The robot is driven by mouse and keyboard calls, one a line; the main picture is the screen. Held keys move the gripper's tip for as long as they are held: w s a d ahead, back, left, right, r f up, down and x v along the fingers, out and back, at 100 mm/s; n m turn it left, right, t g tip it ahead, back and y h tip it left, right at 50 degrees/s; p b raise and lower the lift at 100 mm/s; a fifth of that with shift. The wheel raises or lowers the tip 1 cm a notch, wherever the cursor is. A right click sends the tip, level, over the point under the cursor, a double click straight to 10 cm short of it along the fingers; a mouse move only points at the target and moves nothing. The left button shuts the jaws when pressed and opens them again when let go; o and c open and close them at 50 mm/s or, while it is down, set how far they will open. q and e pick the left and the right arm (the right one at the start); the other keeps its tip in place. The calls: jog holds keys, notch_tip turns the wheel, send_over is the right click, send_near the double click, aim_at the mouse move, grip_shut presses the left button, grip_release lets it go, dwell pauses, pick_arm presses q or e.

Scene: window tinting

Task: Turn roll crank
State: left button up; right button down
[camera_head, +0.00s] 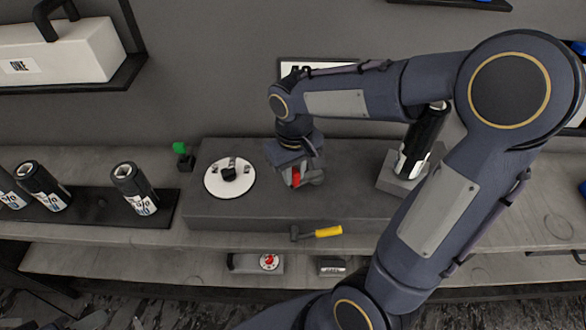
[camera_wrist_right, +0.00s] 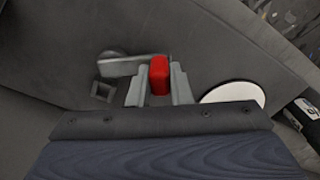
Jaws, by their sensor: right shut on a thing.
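The roll crank shows as a grey arm (camera_wrist_right: 120,66) with a red handle (camera_wrist_right: 159,74) in the right wrist view. In the head view its red handle (camera_head: 296,178) is partly hidden by my right gripper (camera_head: 298,172). My right gripper, whose fingers also show in the right wrist view (camera_wrist_right: 159,90), is shut on the red handle. My left gripper is in neither view.
A white disc (camera_head: 230,180) with small dark and metal parts lies left of the gripper on the grey block (camera_head: 330,212).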

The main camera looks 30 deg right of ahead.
dwell(0.3)
jog(key=c, duration=1.3)
grip_release()
jog(key=shift+r, duration=3.95)
